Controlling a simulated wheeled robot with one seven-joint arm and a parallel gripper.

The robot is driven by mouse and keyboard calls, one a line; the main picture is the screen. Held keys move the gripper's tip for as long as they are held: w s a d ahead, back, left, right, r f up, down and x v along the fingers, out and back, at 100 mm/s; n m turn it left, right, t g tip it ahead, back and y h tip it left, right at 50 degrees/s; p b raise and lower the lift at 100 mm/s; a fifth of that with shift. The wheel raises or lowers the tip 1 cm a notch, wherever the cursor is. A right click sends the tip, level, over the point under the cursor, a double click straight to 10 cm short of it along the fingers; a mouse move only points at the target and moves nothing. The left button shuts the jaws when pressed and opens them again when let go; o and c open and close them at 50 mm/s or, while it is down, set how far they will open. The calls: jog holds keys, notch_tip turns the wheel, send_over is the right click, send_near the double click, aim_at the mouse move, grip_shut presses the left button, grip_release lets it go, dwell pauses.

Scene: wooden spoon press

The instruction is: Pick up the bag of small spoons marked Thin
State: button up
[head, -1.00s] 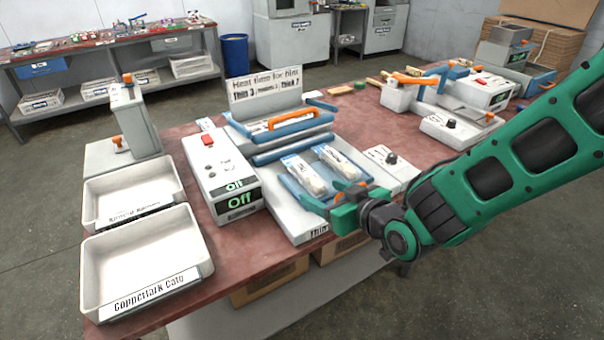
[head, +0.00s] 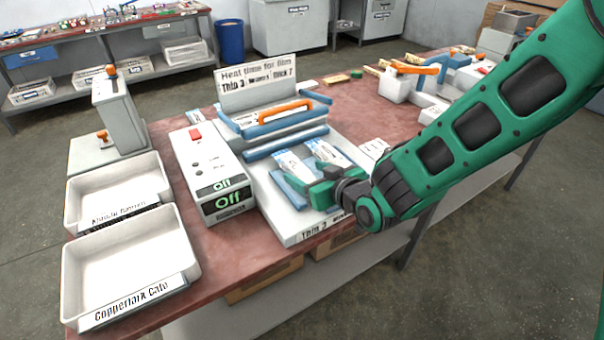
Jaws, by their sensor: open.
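Two clear bags with pale contents and blue-and-white printed labels lie side by side on the heat sealer's front tray (head: 262,187). I cannot read which is marked Thin. The left bag (head: 292,164) shows its label end; its near part is partly behind my gripper. The right bag (head: 327,153) shows its upper end, and my gripper hides the rest. My gripper (head: 310,189) is green, open, and over the near ends of the bags. I cannot tell whether it touches either one.
Left of the tray stands a control box (head: 213,175) reading Off. Behind the bags are the sealer's blue bars with an orange handle (head: 286,111) and a heat-time sign (head: 257,84). Two white trays, the nearer labelled Copperlark Cafe (head: 130,255), fill the table's left end.

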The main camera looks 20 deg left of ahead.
aim_at(300, 169)
jog(key=x, duration=0.4)
jog(key=shift+w+a+f, duration=0.1)
jog(key=shift+f, duration=0.05)
jog(key=c, duration=1.1)
